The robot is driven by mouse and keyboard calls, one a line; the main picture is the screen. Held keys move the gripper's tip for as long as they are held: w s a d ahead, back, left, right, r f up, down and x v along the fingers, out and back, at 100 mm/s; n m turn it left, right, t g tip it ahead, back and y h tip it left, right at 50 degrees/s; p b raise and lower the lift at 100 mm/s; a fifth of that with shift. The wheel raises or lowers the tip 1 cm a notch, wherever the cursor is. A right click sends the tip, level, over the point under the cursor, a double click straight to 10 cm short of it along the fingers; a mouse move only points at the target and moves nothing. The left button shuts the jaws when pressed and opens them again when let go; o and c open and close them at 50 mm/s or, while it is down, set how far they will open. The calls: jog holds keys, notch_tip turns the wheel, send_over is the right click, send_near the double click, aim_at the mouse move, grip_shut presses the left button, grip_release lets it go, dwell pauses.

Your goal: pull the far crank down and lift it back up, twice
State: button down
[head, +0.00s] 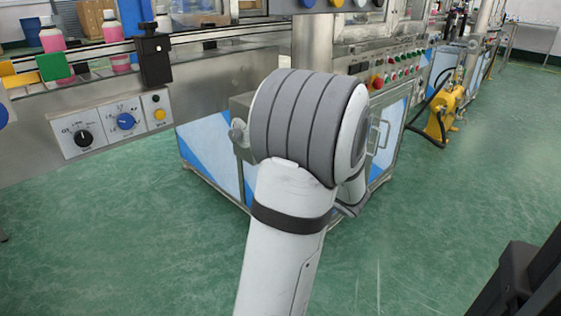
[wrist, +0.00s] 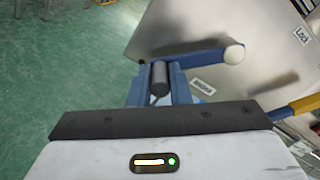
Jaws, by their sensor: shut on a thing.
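In the wrist view, a crank with a blue arm (wrist: 200,54), a pale round end and a dark grip (wrist: 160,79) sits against a grey metal panel. My gripper (wrist: 158,84) is at the grip, with a blue finger on either side, shut on it. The blue arm runs from the grip to the right, tilted slightly up. In the head view my arm hides the gripper and the crank.
A second handle, blue and yellow (wrist: 303,105), is at the right edge of the wrist view. The panel (wrist: 260,20) bears small labels. In the head view, a control box with knobs (head: 112,125) is at left, a yellow machine (head: 445,112) at right. Green floor (head: 460,210) is open at right.

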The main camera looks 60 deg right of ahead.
jog(key=shift+s+d+f, duration=0.1)
jog(key=shift+d+f, duration=0.05)
jog(key=shift+f, duration=0.05)
jog(key=c, duration=1.6)
grip_release()
jog(key=shift+d, duration=0.1)
jog(key=shift+o, duration=1.3)
jog(key=p+v, duration=0.2)
jog(key=v, duration=0.6)
jog(key=shift+c, duration=0.6)
